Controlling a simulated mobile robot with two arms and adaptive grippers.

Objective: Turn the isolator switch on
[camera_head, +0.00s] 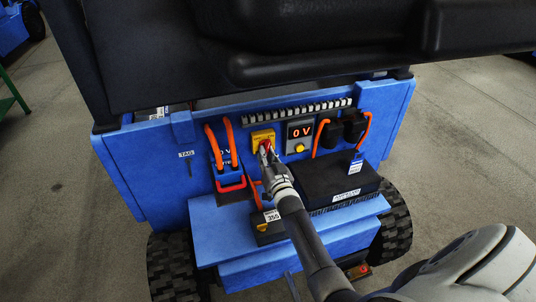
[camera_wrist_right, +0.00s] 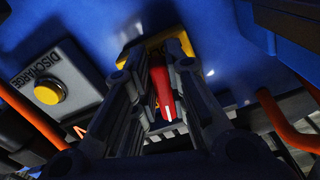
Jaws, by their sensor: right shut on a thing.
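The isolator switch is a yellow plate (camera_head: 262,135) with a red handle (camera_head: 266,146) on the blue panel, left of the display. In the right wrist view the red handle (camera_wrist_right: 163,88) stands between my fingers, in front of the yellow plate (camera_wrist_right: 172,44). My right gripper (camera_head: 268,153) reaches the switch from below and is shut on the red handle. It also fills the middle of the right wrist view (camera_wrist_right: 160,92). The fingers hide part of the plate and its lettering. My left gripper is not in view.
A display (camera_head: 300,132) reading "0 V" sits right of the switch, above a yellow discharge button (camera_head: 300,148). Orange cables (camera_head: 232,145) loop at the left and right. A black box (camera_head: 340,182) stands on the blue shelf (camera_head: 222,228). A black seat (camera_head: 330,35) overhangs the panel.

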